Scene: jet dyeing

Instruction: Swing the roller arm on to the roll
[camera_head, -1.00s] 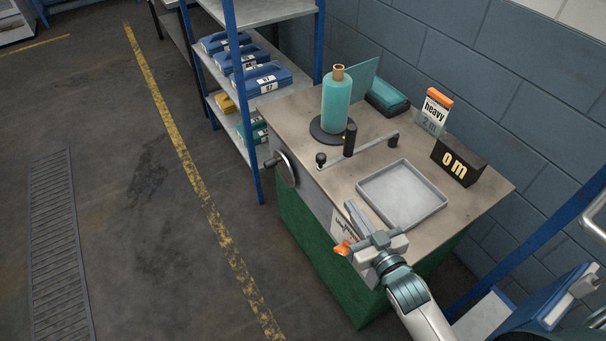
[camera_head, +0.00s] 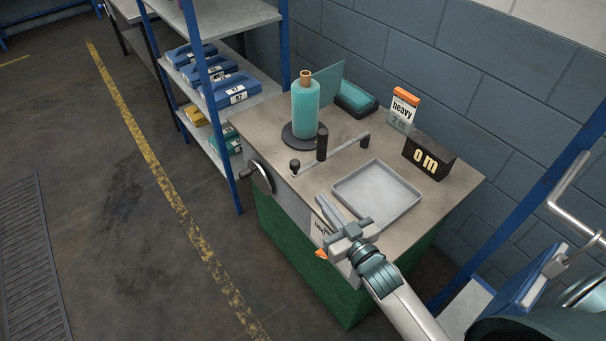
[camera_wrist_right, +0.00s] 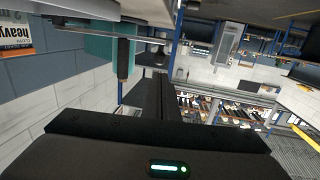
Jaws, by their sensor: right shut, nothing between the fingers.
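The teal roll (camera_head: 305,108) stands upright on a dark round base on the bench top (camera_head: 262,122). The roller arm (camera_head: 335,158) is a thin grey bar lying in front of the roll, with a pivot at its right end. The roller appears apart from the roll. My right gripper (camera_head: 327,209) is shut and empty at the bench's front edge, short of the roller arm. In the right wrist view the black roller (camera_wrist_right: 124,60) shows upside down. My left gripper is not in view.
A grey tray (camera_head: 377,192) lies right of the roller arm. A handwheel (camera_head: 261,177) sticks out from the bench's left side. Shelves (camera_head: 225,95) stand at left.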

